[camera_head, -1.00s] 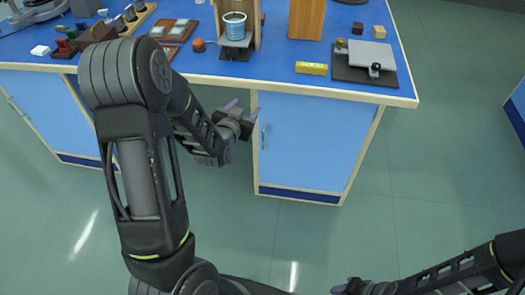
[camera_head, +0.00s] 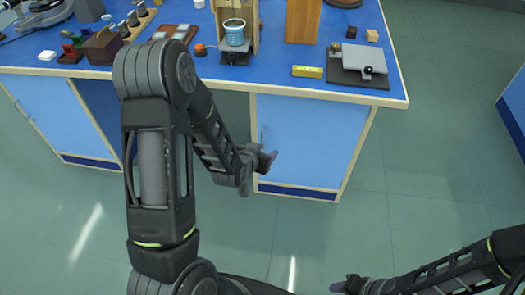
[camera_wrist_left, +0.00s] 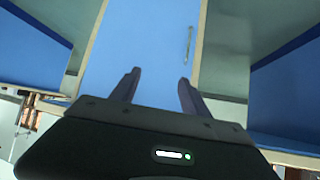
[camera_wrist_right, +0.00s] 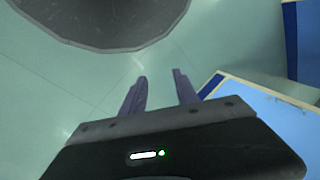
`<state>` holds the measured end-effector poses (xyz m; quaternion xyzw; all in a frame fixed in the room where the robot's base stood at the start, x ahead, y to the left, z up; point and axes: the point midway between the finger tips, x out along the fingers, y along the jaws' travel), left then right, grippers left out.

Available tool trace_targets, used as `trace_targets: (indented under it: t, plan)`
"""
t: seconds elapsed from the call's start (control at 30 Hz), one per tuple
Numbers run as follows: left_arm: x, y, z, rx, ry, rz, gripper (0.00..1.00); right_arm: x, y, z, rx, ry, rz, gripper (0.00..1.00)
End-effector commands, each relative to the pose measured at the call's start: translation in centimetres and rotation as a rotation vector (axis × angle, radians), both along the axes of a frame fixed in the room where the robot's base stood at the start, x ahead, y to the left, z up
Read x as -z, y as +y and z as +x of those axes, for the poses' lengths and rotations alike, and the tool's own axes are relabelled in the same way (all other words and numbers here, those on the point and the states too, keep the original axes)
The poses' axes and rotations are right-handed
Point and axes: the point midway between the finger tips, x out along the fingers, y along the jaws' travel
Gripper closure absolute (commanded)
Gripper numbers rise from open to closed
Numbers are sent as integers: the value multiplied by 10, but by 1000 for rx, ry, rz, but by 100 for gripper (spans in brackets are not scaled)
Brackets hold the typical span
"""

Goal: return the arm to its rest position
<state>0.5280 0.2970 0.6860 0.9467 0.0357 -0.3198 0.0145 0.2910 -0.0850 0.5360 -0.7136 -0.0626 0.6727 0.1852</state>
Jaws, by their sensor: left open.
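My left gripper (camera_head: 262,168) hangs in the air in front of the bench's blue cabinet, below the tabletop edge. In the left wrist view its two fingers (camera_wrist_left: 158,82) stand apart with nothing between them, facing a blue cabinet door (camera_wrist_left: 145,40). My left arm is bent, its elbow raised near the front edge of the bench. My right gripper (camera_head: 340,285) is low at the bottom right, over the floor. In the right wrist view its fingers (camera_wrist_right: 159,82) are apart and empty.
The blue bench (camera_head: 225,75) carries a cup (camera_head: 234,31) on a stand, a yellow block (camera_head: 307,72), a grey plate device (camera_head: 362,60), a wooden block (camera_head: 303,20) and a wooden rack (camera_head: 103,46). Open green floor (camera_head: 420,170) lies to the right.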

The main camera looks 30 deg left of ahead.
Motion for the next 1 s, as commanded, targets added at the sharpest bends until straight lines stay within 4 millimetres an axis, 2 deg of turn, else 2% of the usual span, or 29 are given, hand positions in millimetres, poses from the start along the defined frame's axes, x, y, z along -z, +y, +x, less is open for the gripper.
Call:
trace_targets:
  t: [0.4,0.53,0.57,0.67,0.77,0.9,1.0]
  plan:
    - [0,0,0,-1,-1,1,46,0,1,-1,-2,1,1,64]
    - [1,0,-1,-6,6,-8,46,0,14,-15,-36,23,22,64]
    - [9,-2,-7,-20,42,-35,46,0,13,-14,-34,21,20,64]
    - [36,-29,-32,-30,166,-120,46,-1,11,-11,-29,17,18,64]
    - [64,-70,-69,-18,319,-205,46,-8,11,-11,-28,18,18,64]
    - [97,-134,-138,13,559,-319,46,-19,11,-11,-27,18,18,64]
    - [108,-175,-187,43,705,-380,46,-27,11,-11,-27,18,18,64]
